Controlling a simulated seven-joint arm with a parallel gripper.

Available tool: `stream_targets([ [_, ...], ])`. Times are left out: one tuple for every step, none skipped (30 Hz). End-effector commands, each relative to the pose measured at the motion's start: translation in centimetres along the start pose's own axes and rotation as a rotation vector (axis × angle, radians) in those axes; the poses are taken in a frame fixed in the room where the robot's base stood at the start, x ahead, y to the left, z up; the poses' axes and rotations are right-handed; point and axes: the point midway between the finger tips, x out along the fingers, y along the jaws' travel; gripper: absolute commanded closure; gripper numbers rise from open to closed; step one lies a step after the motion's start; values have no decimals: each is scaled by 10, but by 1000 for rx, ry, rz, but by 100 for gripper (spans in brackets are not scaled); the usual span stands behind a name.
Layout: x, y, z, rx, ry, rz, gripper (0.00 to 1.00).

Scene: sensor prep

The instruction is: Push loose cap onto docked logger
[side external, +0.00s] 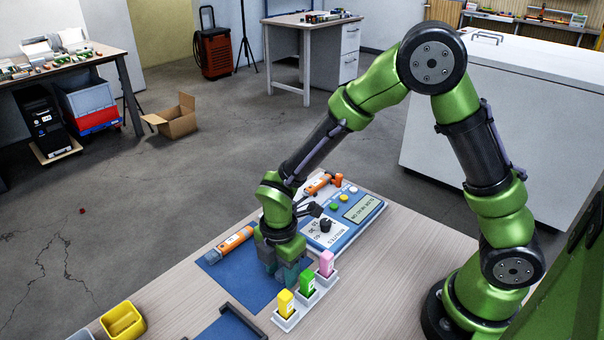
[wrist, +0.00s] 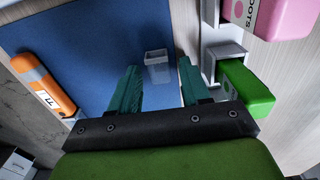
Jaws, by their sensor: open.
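A small, clear greyish piece (wrist: 157,58), apparently the loose cap, stands on the blue mat (wrist: 85,40) in the wrist view. My gripper (wrist: 159,68) is open, its two teal fingers pointing toward this piece, one to each side of it in the picture; I cannot tell whether they touch it. In the side view my gripper (side external: 280,275) is low over the mat and hides the piece. Yellow (side external: 286,302), green (side external: 307,282) and pink (side external: 326,263) loggers stand in a white dock (side external: 287,324) close beside the gripper. Which one the cap fits is unclear.
An orange stick-shaped device (side external: 236,240) lies at the mat's left edge. A blue-white panel (side external: 345,222) with buttons, a knob and another orange device (side external: 318,184) lies behind. A dark blue tray (side external: 232,326) and a yellow bin (side external: 122,320) are at the front.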

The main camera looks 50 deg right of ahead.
Motion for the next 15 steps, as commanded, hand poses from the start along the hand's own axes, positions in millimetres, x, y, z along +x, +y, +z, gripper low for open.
stream_targets([
  [0, 0, 0, 0, 1, 0, 53],
  [0, 0, 0, 0, 0, 0, 53],
  [0, 0, 0, 0, 0, 0, 53],
  [0, 0, 0, 0, 0, 1, 56],
  [0, 0, 0, 0, 0, 1, 61],
  [0, 0, 0, 0, 0, 1, 67],
  [0, 0, 0, 0, 0, 1, 72],
  [0, 0, 0, 1, 0, 1, 76],
  [0, 0, 0, 1, 0, 1, 82],
  [0, 0, 0, 1, 0, 1, 87],
  [0, 0, 0, 1, 0, 1, 92],
  [0, 0, 0, 1, 0, 1, 93],
  [0, 0, 0, 1, 0, 1, 93],
  [0, 0, 0, 1, 0, 1, 93],
  [0, 0, 0, 1, 0, 1, 93],
])
